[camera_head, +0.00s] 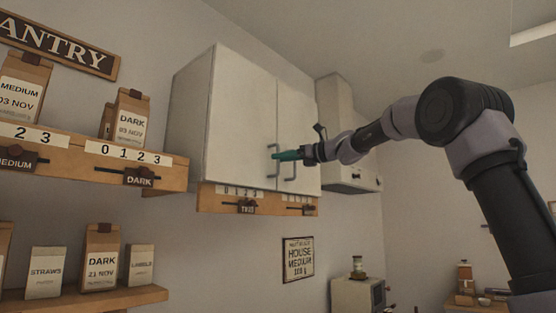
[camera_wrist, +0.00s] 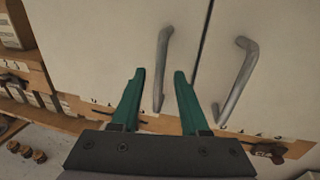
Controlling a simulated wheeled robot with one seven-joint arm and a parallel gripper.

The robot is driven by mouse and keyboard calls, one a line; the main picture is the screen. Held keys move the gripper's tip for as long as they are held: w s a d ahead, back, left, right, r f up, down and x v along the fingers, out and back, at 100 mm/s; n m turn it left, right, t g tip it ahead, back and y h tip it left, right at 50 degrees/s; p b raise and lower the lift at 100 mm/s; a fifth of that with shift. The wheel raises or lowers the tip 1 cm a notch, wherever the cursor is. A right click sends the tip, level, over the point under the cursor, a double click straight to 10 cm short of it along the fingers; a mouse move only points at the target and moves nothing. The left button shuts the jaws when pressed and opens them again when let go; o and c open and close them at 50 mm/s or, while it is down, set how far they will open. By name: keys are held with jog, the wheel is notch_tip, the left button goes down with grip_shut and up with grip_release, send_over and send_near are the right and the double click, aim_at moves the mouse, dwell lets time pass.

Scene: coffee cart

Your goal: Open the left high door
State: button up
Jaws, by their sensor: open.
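The left high door (camera_head: 240,120) is the left leaf of a white wall cabinet and is closed. Its grey bar handle (camera_head: 273,163) stands upright near the door's right edge. In the wrist view the left door (camera_wrist: 90,45) fills the upper left, and its handle (camera_wrist: 162,68) lies between my gripper's fingers as seen from the wrist. My gripper (camera_wrist: 159,78) has two green fingers, spread open. In the head view my gripper (camera_head: 280,156) is at the left handle's height and overlaps it. I cannot tell whether the fingers touch the handle.
The right door (camera_head: 300,130) is closed, and its handle (camera_wrist: 237,80) is close to my right finger. A wooden rail (camera_head: 225,201) with sliders runs under the cabinet. A wooden shelf (camera_head: 100,160) with bags is at the left. A range hood (camera_head: 345,150) stands beyond the cabinet.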

jog(key=shift+x, duration=1)
jog(key=shift+c, duration=0.3)
grip_shut()
dwell(0.5)
